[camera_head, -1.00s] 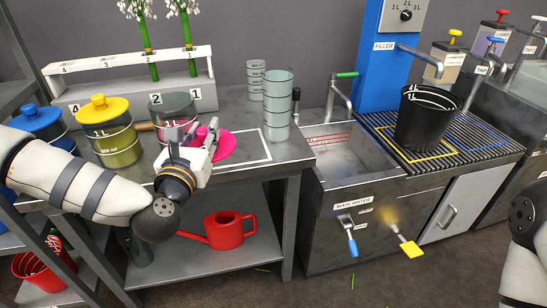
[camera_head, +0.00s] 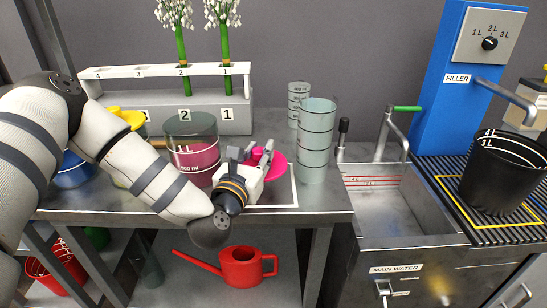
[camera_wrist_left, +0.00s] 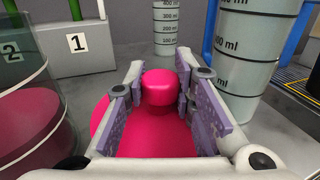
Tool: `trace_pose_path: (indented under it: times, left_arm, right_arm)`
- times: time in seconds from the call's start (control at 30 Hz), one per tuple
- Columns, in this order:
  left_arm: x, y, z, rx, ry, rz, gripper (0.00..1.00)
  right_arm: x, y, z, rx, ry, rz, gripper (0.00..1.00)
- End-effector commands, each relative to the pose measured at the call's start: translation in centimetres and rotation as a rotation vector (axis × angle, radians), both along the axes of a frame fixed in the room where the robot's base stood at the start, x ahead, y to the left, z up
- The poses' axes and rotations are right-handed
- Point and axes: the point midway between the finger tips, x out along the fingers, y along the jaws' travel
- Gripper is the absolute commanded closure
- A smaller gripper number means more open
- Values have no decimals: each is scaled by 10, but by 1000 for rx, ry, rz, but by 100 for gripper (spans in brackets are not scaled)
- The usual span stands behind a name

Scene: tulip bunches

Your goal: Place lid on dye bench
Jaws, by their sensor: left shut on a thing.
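The pink lid (camera_head: 277,165) is at the right part of the dye bench (camera_head: 322,200), over the white-outlined area. My left gripper (camera_head: 259,154) is shut on the lid's knob. The left wrist view shows the knob (camera_wrist_left: 158,88) between the two fingers, with the lid's disc (camera_wrist_left: 155,140) level below them. I cannot tell whether the disc touches the bench top. The clear jar of pink dye (camera_head: 191,165) stands open just left of the gripper. My right gripper is out of view.
A tall measuring cup (camera_head: 316,140) stands close right of the lid, with a smaller one (camera_head: 297,105) behind. A white rack (camera_head: 215,118) with flowers stands at the back. The sink (camera_head: 388,200) is to the right. A red watering can (camera_head: 240,268) is below.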

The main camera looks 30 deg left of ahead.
Motion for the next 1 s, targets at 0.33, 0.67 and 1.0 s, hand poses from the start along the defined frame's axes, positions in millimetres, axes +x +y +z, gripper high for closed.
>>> trace_pose_path:
  times: [0.33,0.67,1.0]
  left_arm:
    - [-8,6,-41,0,-3,5,100]
    - [-8,6,-45,-1,-3,6,100]
    - [-8,6,-51,0,-2,6,70]
  right_arm:
    - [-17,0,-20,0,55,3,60]
    - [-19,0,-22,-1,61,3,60]
    - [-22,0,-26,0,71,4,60]
